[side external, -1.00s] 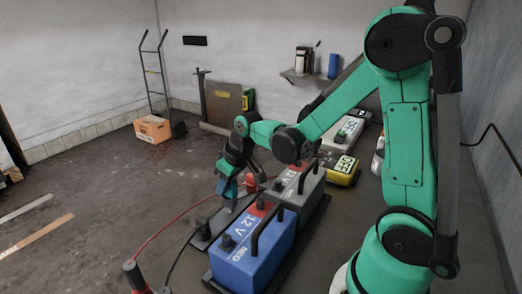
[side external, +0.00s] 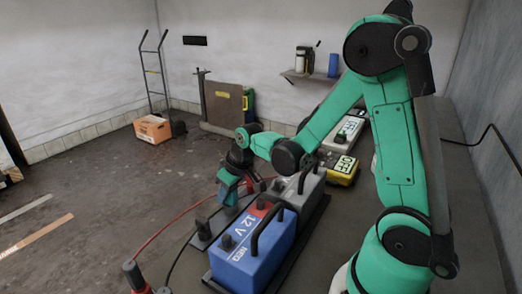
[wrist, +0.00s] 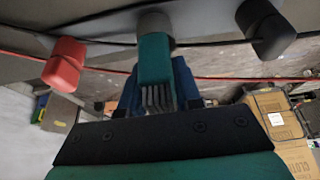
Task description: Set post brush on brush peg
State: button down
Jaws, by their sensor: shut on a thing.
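In the wrist view the post brush (wrist: 153,58) has a teal body and grey bristles that point toward my gripper's palm. My gripper (wrist: 158,90) is shut on it, with blue finger parts on either side. A rounded grey piece (wrist: 156,24) shows at the brush's far end; I cannot tell whether it is part of the brush or the peg. In the side view my gripper (side external: 230,178) points down over the low strip beside the batteries, with the teal brush (side external: 228,190) at its tips. The brush peg is not clearly told apart there.
In the wrist view a red clamp (wrist: 64,66) and a black clamp (wrist: 266,28) flank the brush. A blue battery (side external: 250,262) and a grey battery (side external: 299,200) stand close to the right in the side view. A red cable (side external: 160,234) runs along the left.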

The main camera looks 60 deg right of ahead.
aim_at(235, 189)
jog(key=c, duration=0.5)
grip_release()
jog(key=shift+c, duration=0.2)
jog(key=shift+r, duration=0.1)
jog(key=shift+v, duration=2.75)
jog(key=s+a+r+t, duration=0.2)
jog(key=s+a+r, duration=0.2)
jog(key=s+a, duration=0.2)
jog(key=shift+a+r+t, duration=0.3)
jog(key=shift+a+r, duration=0.1)
jog(key=shift+a, duration=0.1)
